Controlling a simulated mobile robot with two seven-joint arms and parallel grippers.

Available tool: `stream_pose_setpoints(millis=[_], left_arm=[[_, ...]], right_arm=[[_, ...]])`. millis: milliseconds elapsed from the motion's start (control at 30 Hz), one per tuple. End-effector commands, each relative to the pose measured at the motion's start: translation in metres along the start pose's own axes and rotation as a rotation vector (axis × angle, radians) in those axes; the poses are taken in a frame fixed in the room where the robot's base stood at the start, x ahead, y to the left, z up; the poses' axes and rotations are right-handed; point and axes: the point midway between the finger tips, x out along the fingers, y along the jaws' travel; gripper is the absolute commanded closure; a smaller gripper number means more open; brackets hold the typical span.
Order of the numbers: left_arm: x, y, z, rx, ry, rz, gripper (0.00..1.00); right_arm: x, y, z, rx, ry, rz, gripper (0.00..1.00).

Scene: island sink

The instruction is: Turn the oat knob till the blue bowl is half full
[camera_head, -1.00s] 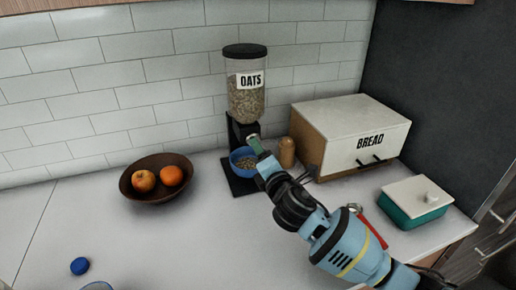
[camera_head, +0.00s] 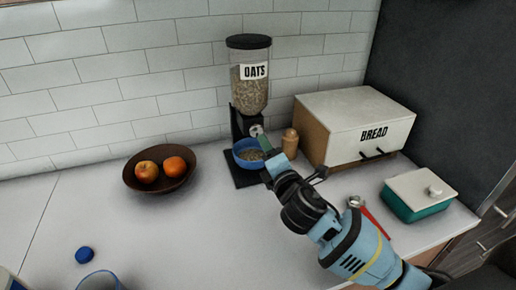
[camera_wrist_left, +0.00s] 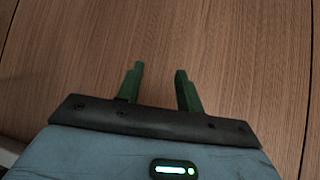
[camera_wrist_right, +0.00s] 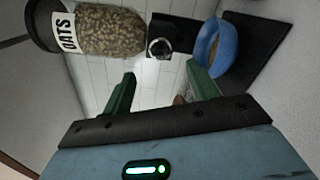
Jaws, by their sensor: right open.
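The oat dispenser (camera_head: 250,85), a clear container labelled OATS with a black lid, stands on a black base against the tiled wall. Its round knob (camera_wrist_right: 160,47) shows in the right wrist view, and also in the head view (camera_head: 256,131). The blue bowl (camera_head: 240,153) sits on the base below the knob with some oats inside; part is hidden by my arm. My right gripper (camera_wrist_right: 163,82) is open and empty, in front of the dispenser, a little away from the knob. My left gripper (camera_wrist_left: 160,75) is open and empty, facing a wooden panel.
A brown bowl with fruit (camera_head: 138,184) stands left of the dispenser. A wooden shaker (camera_head: 290,143) and the bread box (camera_head: 335,115) are to its right. A teal butter dish (camera_head: 410,205), red utensil (camera_head: 374,224), blue cap (camera_head: 85,255) and a glass (camera_head: 100,281) are nearer. The left counter is mostly clear.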

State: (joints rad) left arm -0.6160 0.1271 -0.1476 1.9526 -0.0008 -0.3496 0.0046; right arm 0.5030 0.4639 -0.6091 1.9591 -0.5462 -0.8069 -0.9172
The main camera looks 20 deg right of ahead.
Motion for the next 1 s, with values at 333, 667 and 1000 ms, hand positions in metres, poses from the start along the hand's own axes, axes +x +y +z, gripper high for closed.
stream_pose_setpoints(millis=[333, 667, 1000], left_arm=[[0.000, 0.004, 0.026, -0.010, -0.050, 0.008, 0.64], [0.001, 0.011, 0.039, -0.029, -0.074, 0.014, 0.64], [0.002, 0.013, 0.045, -0.035, -0.085, 0.016, 0.64]], right_arm=[[0.002, -0.005, -0.004, 0.709, 0.000, -0.010, 0.41], [0.002, -0.002, -0.003, 1.435, -0.002, -0.007, 0.41], [0.002, 0.001, -0.001, 1.728, 0.000, -0.001, 0.41]])
